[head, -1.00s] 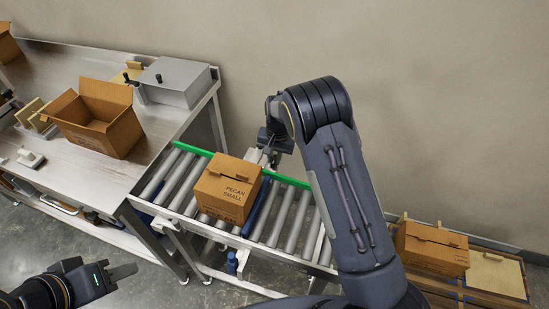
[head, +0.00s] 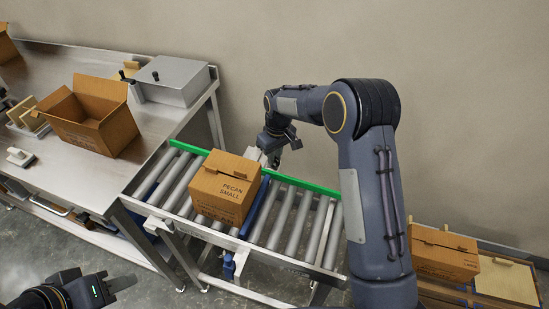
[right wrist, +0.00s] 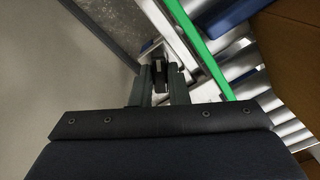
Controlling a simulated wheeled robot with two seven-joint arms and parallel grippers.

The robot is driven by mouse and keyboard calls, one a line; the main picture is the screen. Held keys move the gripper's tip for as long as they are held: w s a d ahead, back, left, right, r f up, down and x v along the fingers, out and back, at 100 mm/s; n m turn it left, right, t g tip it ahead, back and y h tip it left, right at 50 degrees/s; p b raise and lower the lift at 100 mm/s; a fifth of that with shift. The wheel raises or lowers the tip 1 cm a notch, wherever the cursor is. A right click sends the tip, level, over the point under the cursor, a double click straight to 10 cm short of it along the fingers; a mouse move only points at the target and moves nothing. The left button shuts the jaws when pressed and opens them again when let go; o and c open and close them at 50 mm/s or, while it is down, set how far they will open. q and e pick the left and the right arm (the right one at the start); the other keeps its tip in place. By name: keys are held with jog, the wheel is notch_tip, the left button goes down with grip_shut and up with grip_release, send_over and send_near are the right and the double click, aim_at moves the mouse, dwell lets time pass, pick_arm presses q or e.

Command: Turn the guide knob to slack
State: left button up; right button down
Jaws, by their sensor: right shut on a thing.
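The guide knob (right wrist: 158,80) is a small dark piece on the outer side of the green guide rail (right wrist: 203,55), seen between the fingertips in the right wrist view. My right gripper (right wrist: 161,74) is shut on it. In the head view my right gripper (head: 273,160) is at the far side of the conveyor, behind the carton marked PECAN SMALL (head: 224,190); the knob is hidden there. The green rail also shows in the head view (head: 305,185). My left gripper (head: 122,283) is low at the left, away from the conveyor; its finger gap cannot be made out.
The roller conveyor (head: 240,235) carries the carton. A steel table (head: 45,185) at left holds an open carton (head: 92,122) and a grey box with a crank (head: 172,80). Another carton (head: 440,255) sits low at right. A wall stands behind.

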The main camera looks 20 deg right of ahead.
aim_at(276, 158)
jog(key=n, duration=0.3)
jog(key=shift+n+b, duration=0.3)
jog(key=shift+b, duration=0.1)
jog(key=shift+n, duration=1.4)
jog(key=c, duration=1.4)
grip_release()
jog(key=r, duration=0.6)
jog(key=shift+s+d+r+b, duration=0.1)
jog(key=shift+d+r+b, duration=0.1)
jog(key=shift+r+b, duration=0.2)
jog(key=shift+s+r, duration=0.1)
jog(key=shift+r, duration=0.4)
